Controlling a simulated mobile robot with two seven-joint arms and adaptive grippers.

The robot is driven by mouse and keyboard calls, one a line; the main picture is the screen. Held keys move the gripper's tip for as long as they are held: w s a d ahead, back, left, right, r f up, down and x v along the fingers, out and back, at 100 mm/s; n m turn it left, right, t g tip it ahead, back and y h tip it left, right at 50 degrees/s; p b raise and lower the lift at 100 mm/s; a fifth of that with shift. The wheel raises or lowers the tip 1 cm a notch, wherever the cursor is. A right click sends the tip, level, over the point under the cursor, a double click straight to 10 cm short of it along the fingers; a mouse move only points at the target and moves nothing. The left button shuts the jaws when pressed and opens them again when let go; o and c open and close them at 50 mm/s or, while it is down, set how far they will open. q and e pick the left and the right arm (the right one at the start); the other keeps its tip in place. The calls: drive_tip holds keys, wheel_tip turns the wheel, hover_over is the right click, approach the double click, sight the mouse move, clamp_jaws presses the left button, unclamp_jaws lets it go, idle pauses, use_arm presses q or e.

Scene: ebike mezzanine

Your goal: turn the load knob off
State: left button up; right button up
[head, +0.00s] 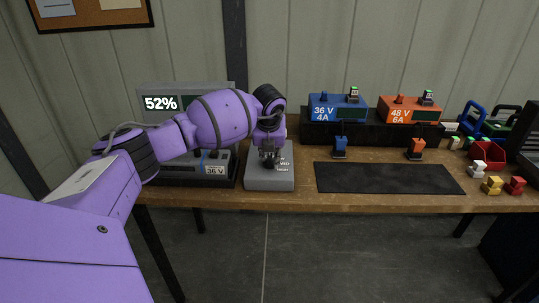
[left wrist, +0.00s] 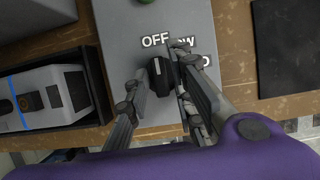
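The load knob (left wrist: 160,76) is black and sits on the grey load box (left wrist: 120,30), near the printed word OFF and other lettering partly covered by a finger. A pale mark shows on the knob's upper part. My left gripper (left wrist: 160,83) points down at the box, with one finger on each side of the knob. The right finger overlaps the knob's edge; I cannot tell whether both fingers press on it. In the head view, my left gripper (head: 268,160) is over the grey load box (head: 270,182) and hides the knob. My right gripper is not in view.
A box marked 36 V (head: 216,170) stands close left of the load box, below a 52% display (head: 160,103). A black mat (head: 385,178) lies to the right. Blue (head: 336,106) and orange (head: 408,110) chargers stand behind it. Small coloured parts are at the far right.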

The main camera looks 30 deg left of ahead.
use_arm(q)
drive_tip(key=shift+o, duration=0.3)
drive_tip(key=v, duration=1.2)
